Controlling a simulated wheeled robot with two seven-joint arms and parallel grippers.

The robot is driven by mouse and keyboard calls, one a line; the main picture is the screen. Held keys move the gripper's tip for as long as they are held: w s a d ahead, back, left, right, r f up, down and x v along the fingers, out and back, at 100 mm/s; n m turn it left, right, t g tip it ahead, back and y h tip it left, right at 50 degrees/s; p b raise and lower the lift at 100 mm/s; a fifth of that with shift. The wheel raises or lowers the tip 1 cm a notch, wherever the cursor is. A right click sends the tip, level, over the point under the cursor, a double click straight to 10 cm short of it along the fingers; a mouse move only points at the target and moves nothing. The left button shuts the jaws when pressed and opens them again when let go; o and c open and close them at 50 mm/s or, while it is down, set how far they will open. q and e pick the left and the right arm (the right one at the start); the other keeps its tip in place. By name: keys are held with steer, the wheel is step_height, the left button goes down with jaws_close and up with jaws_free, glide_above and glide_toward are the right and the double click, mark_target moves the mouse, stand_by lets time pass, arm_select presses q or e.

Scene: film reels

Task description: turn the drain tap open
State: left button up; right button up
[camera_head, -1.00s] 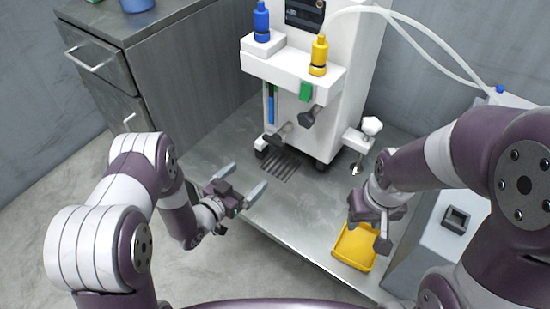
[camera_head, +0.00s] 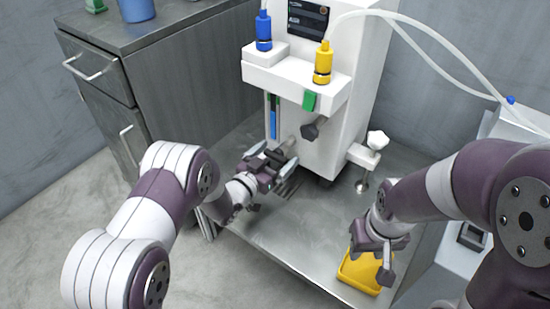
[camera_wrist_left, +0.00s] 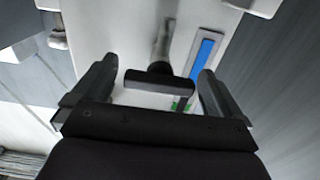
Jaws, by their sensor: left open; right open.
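The drain tap (camera_head: 287,144), a grey spout with a dark handle, sticks out low on the front of the white machine (camera_head: 330,150). My left gripper (camera_head: 278,154) is open right at it and partly hides it. In the left wrist view the tap's dark crossbar handle (camera_wrist_left: 160,82) lies between my left gripper's (camera_wrist_left: 152,85) two spread fingers, with a gap on each side. A second dark-handled tap (camera_head: 315,128) sits above and to the right of it. My right gripper (camera_head: 374,258) is open and empty over the yellow tray.
The yellow tray (camera_head: 352,277) lies on the metal floor plate (camera_head: 300,235) at the front right. A white knob on a stem (camera_head: 376,140) stands right of the machine. The blue bottle (camera_head: 263,30) and yellow bottle (camera_head: 323,62) sit above. A grey cabinet (camera_head: 185,85) stands left.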

arm_select(q)
steer(key=c, duration=1.1)
steer(key=shift+o, duration=0.2)
steer(key=n+p, duration=0.2)
steer(key=n, duration=0.1)
steer(key=shift+r, duration=0.15)
steer(key=n+p, duration=0.3)
steer(key=n, duration=0.2)
steer(key=n+p, duration=0.2)
steer(key=n, duration=0.3)
steer(key=n+p, duration=0.1)
steer(key=n, duration=0.1)
steer(key=n+p, duration=0.1)
steer(key=n, duration=0.1)
steer(key=shift+f+n, duration=0.2)
steer(key=shift+n, duration=0.2)
